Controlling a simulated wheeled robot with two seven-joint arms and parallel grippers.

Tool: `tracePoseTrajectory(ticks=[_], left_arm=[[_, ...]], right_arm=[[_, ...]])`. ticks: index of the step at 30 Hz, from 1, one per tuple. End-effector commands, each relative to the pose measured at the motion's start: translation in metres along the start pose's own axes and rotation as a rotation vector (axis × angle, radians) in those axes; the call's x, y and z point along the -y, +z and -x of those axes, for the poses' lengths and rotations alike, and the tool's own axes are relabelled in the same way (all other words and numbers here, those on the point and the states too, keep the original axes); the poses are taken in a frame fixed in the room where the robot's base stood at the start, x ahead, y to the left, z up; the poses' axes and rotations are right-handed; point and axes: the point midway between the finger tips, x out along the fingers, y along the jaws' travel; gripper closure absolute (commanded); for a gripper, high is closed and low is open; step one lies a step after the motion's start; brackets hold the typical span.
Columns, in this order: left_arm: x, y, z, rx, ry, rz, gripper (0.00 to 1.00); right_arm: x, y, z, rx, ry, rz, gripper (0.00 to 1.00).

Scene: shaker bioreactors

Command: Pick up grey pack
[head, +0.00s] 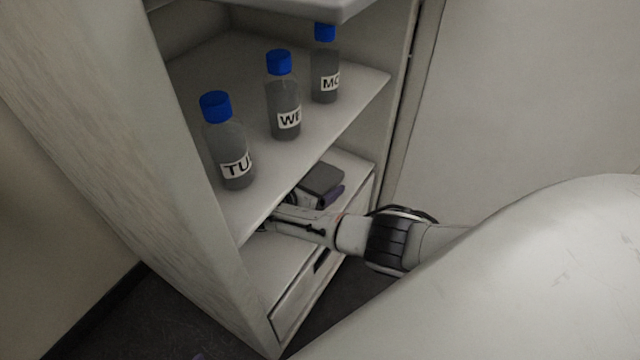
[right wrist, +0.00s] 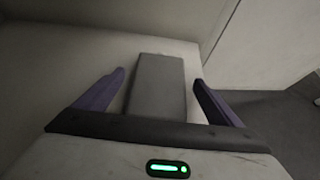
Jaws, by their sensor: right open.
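The grey pack (head: 321,180) is a dark grey, box-shaped thing lying on the lower shelf of the cabinet. In the right wrist view the grey pack (right wrist: 158,88) lies between the two purple fingers of my right gripper (right wrist: 160,90), with a gap on each side. The right gripper is open. My left gripper is not in view.
The shelf above (head: 345,112) holds three blue-capped bottles, labelled TU (head: 232,155), WE (head: 284,105) and MO (head: 325,70), the labels partly cut off. Its edge hangs over the lower shelf (head: 262,256). A drawer (head: 297,303) is below. A wall stands at the right.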

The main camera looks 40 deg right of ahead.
Motion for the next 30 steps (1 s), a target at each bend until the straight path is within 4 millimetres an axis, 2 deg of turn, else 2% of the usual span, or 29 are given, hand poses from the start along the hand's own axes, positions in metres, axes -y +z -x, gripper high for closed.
tracePoseTrajectory(ticks=[2, 3, 12, 22, 26, 30], left_arm=[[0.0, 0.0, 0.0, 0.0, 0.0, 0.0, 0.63], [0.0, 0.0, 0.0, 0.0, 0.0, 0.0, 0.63], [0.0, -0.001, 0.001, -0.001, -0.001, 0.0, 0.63], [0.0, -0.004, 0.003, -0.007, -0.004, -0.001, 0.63], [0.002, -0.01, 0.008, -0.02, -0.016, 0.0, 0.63], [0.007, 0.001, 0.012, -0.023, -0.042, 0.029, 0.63]], right_arm=[[0.0, 0.0, 0.001, 0.0, 0.0, 0.0, 0.12], [0.0, 0.0, 0.001, 0.0, 0.0, 0.0, 0.15], [0.0, 0.0, 0.001, 0.0, 0.0, 0.0, 0.64], [-0.001, 0.004, 0.003, 0.001, 0.001, -0.001, 0.64], [-0.001, 0.013, 0.008, 0.001, 0.002, -0.002, 0.64], [-0.001, 0.027, 0.016, 0.001, 0.003, -0.001, 0.64]])
